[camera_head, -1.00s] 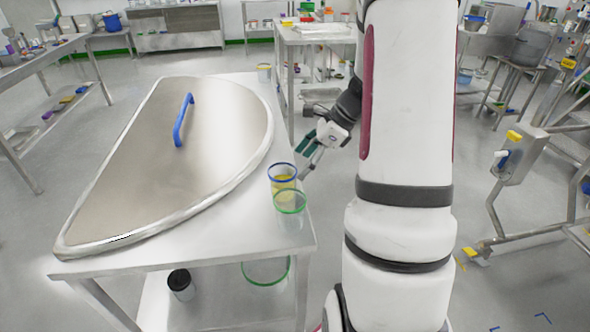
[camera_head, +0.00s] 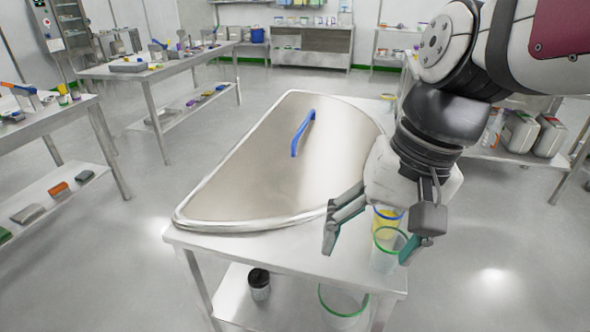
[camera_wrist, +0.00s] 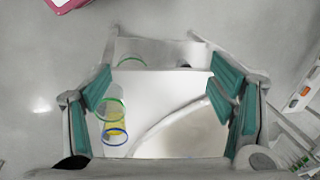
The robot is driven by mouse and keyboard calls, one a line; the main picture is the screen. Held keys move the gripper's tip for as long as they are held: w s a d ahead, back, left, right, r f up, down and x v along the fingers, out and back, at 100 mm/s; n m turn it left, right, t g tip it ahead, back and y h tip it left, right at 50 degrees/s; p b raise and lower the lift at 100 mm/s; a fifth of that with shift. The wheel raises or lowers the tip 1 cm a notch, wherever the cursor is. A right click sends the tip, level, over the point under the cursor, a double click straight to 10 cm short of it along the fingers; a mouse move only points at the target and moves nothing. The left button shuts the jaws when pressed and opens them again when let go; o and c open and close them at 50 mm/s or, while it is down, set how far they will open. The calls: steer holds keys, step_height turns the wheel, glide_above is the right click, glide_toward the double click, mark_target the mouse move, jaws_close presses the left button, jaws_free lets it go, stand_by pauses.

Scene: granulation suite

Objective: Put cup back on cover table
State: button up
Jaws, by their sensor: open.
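A clear cup with a green rim (camera_head: 386,258) stands upright near the right edge of the cover table (camera_head: 270,248). Just behind it stands a cup with a blue rim and yellow inside (camera_head: 384,226). My gripper (camera_head: 368,248) is open and empty at these cups, its fingers spread and pointing down; part of the blue-rimmed cup is hidden behind it. In the wrist view, the green rim (camera_wrist: 110,110) and blue rim (camera_wrist: 115,137) show between my fingers (camera_wrist: 160,90), nearer the left finger. Neither cup is gripped.
A large half-round metal cover (camera_head: 250,175) with a blue handle (camera_head: 301,133) fills most of the tabletop. A dark-lidded jar (camera_head: 259,284) and a green-rimmed container (camera_head: 343,300) sit on the shelf below. Floor right of the table is clear.

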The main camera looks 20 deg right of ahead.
steer(key=s+n+h, duration=0.2)
steer(key=s+n, duration=0.3)
steer(key=s, duration=0.1)
steer(key=shift+s+a+f+n+t, duration=0.15)
steer(key=shift+s+f+n+t, duration=0.05)
steer(key=shift+f+n+t, duration=0.1)
step_height(320, 180, up, 13)
steer(key=t+p, duration=0.2)
steer(key=p, duration=0.9)
steer(key=shift+d, duration=0.2)
steer(key=shift+w, duration=0.15)
